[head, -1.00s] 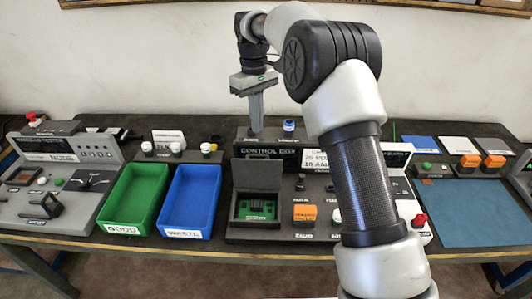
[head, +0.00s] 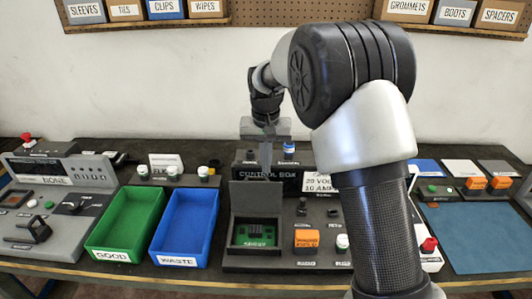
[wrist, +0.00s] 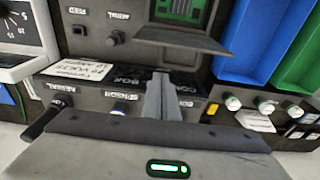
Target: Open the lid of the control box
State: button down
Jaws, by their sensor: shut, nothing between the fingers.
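The control box (head: 228,250) is a dark grey console on the bench, with its name on a raised back panel. Its lid (head: 257,196) stands up, open, behind a recess with a green circuit board (head: 257,236). In the wrist view the lid (wrist: 185,41) is a dark flap beside the green board (wrist: 181,10). My gripper (head: 266,165) is shut and empty, pointing down near the back panel, behind the lid. In the wrist view the closed fingers (wrist: 161,78) lie over the panel's lettering, apart from the lid as far as I can see.
A green bin (head: 97,240) and a blue bin (head: 164,240) stand left of the box. Knobs, an orange block (head: 306,239) and a white label (head: 318,184) are on the console's right. A blue mat (head: 470,235) lies clear at the far right. My arm hides part of the bench.

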aim_at(266, 179)
notch_tip(266, 179, down, 2)
jog(key=shift+w, duration=0.1)
dwell(0.4)
jog(key=s+t+b, duration=0.1)
jog(key=b, duration=0.2)
jog(key=shift+s, duration=0.2)
jog(key=shift+s+r, duration=0.3)
jog(key=shift+r, duration=0.05)
jog(key=shift+s+r, duration=0.2)
jog(key=shift+s, duration=0.35)
jog(key=shift+w+f, duration=0.1)
jog(key=shift+w, duration=0.05)
